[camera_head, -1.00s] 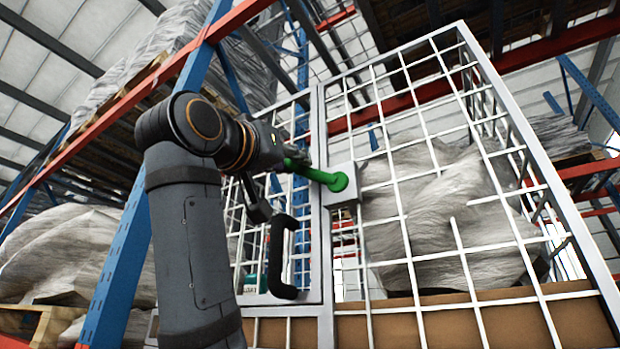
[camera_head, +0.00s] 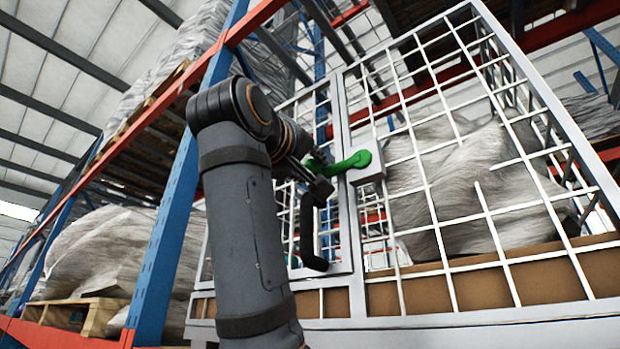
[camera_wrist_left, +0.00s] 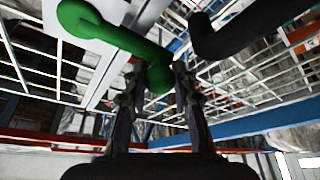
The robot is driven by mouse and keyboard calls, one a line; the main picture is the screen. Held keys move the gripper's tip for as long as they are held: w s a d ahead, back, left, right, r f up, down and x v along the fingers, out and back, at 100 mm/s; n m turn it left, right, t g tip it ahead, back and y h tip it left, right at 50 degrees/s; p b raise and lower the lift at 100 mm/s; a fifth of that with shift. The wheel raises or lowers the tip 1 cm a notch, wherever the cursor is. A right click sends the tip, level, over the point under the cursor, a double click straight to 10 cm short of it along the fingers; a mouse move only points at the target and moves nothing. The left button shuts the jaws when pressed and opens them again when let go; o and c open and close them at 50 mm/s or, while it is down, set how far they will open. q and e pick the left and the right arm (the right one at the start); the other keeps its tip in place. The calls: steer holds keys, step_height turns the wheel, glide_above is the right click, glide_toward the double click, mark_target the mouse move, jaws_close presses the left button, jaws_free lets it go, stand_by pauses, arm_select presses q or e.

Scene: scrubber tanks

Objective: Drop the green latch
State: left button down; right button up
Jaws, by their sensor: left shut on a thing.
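The green latch (camera_head: 345,163) is a lever on a pale box at the edge of a white mesh cage door (camera_head: 343,215). It lies nearly level, its free end pointing left. My left gripper (camera_head: 316,178) is at that free end. In the left wrist view the latch (camera_wrist_left: 112,35) runs from the upper left to the middle, and its rounded end sits between the fingertips of my left gripper (camera_wrist_left: 160,78), which is shut on it. The fingers partly hide this end in the head view. My right gripper is not in view.
A black door handle (camera_head: 309,235) hangs just below the latch, close to my left gripper; it also shows in the left wrist view (camera_wrist_left: 235,30). The mesh cage (camera_head: 480,200) holds a wrapped load. A blue rack post (camera_head: 165,240) stands left of my arm.

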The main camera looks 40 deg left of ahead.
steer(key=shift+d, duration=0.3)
arm_select(q)
steer(key=c, duration=1.2)
jaws_free()
steer(key=shift+o, duration=0.7)
steer(key=shift+w, duration=0.25)
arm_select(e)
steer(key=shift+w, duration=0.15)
arm_select(q)
steer(key=shift+s+f, duration=0.1)
steer(key=shift+s, duration=0.25)
steer(key=v, duration=1.1)
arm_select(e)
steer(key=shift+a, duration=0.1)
arm_select(q)
steer(key=shift+s+d+f, duration=0.1)
steer(key=shift+f, duration=0.05)
